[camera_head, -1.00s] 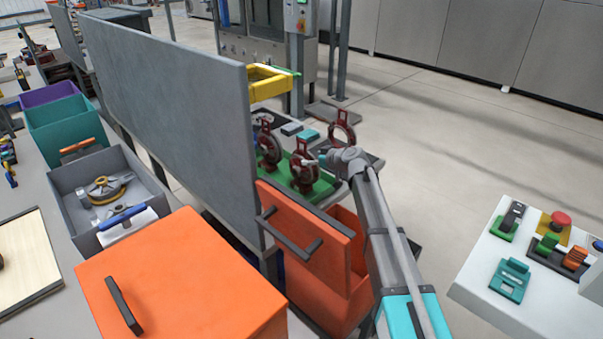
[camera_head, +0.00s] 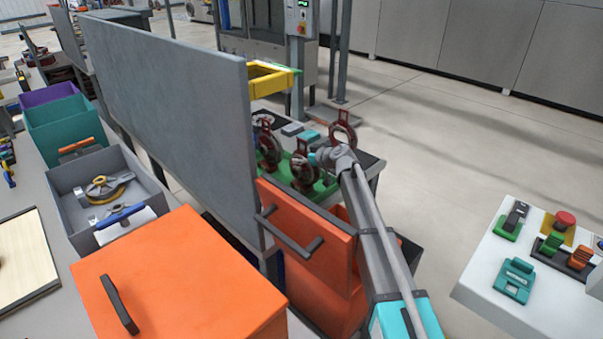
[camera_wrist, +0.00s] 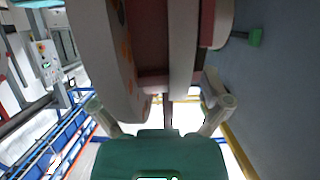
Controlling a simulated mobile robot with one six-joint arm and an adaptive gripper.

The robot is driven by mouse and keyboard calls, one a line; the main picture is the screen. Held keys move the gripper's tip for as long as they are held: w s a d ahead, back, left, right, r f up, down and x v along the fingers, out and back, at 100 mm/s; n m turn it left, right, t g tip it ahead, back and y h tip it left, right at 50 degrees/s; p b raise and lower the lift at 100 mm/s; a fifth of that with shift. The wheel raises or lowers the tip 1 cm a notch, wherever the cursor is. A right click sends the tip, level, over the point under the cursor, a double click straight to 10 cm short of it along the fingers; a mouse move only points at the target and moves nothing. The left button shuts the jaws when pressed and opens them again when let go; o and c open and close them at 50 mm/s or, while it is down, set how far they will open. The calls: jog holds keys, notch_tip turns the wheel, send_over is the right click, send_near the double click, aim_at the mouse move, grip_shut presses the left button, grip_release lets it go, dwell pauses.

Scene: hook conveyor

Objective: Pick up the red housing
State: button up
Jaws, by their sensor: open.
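Several dark red housings with ring-shaped bodies stand on a green tray (camera_head: 328,188) in the camera_head view. One red housing (camera_head: 304,172) is at the front, another (camera_head: 268,150) is behind it to the left, and a third (camera_head: 343,130) is to the right behind my arm. My gripper (camera_head: 317,156) is beside the front housing, at its upper right. In the wrist view my gripper (camera_wrist: 162,103) is open, its two fingers spread. Large pale curved surfaces with a red part (camera_wrist: 152,82) between them loom close ahead. I cannot tell whether the fingers touch them.
A tall grey panel (camera_head: 165,95) stands left of the housings. A white control table (camera_head: 490,275) is at right, with open floor between.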

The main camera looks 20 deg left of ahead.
grip_shut()
dwell(0.5)
jog(key=shift+w+r+p, duration=0.1)
jog(key=shift+r+p, duration=0.15)
jog(key=shift+p, duration=0.05)
notch_tip(320, 180, up, 3)
jog(key=p, duration=0.2)
jog(key=shift+f+p, duration=0.1)
jog(key=shift+p, duration=0.3)
jog(key=s+d+r+p, duration=0.9)
jog(key=s, duration=0.1)
jog(key=shift+d+r+p, duration=0.35)
jog(key=shift+d, duration=0.05)
